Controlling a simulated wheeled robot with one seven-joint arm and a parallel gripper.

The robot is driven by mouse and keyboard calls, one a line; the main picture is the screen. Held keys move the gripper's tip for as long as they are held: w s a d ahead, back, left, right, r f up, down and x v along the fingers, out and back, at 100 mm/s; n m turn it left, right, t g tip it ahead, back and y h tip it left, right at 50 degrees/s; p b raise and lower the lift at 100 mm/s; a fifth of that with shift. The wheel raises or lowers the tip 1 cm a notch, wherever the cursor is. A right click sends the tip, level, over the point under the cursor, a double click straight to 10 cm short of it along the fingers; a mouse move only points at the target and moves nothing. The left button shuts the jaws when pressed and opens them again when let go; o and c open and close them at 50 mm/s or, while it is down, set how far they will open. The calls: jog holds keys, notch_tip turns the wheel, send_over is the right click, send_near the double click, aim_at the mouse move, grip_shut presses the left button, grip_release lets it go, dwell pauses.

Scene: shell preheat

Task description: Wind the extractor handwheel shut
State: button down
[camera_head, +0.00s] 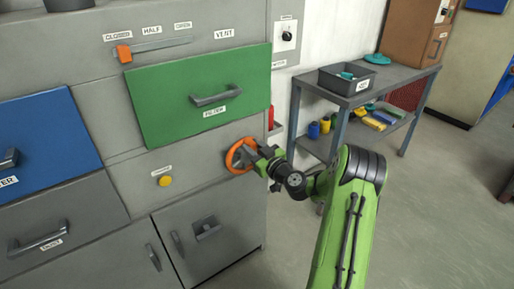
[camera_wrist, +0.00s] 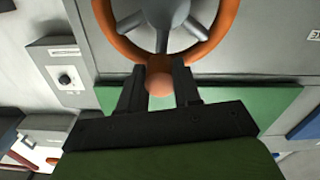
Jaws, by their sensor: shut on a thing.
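The extractor handwheel is an orange ring (camera_head: 231,154) on the grey cabinet front, below the green drawer. In the wrist view its orange rim (camera_wrist: 104,30) and grey spokes fill the top. My gripper (camera_head: 258,156) is at the right side of the wheel in the head view. In the wrist view my gripper (camera_wrist: 160,85) has its two dark fingers shut on the wheel's round orange knob (camera_wrist: 159,80), which sits at the rim. Part of the wheel is hidden behind my gripper in the head view.
The green drawer (camera_head: 165,100) juts out just above the wheel. A yellow button (camera_head: 165,181) sits to its left, and a grey door (camera_head: 190,250) is below. A side table (camera_head: 413,78) with a dark bin (camera_head: 340,80) stands right. Open floor lies at lower right.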

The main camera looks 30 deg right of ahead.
jog(key=shift+a+f+n, duration=0.25)
jog(key=shift+a+n, duration=0.05)
jog(key=shift+n, duration=0.1)
jog(key=shift+f, duration=0.1)
jog(key=c, duration=0.8)
grip_release()
jog(key=shift+r, duration=0.2)
jog(key=s, duration=1.5)
jog(key=shift+s+d, duration=0.25)
jog(key=shift+s, duration=0.15)
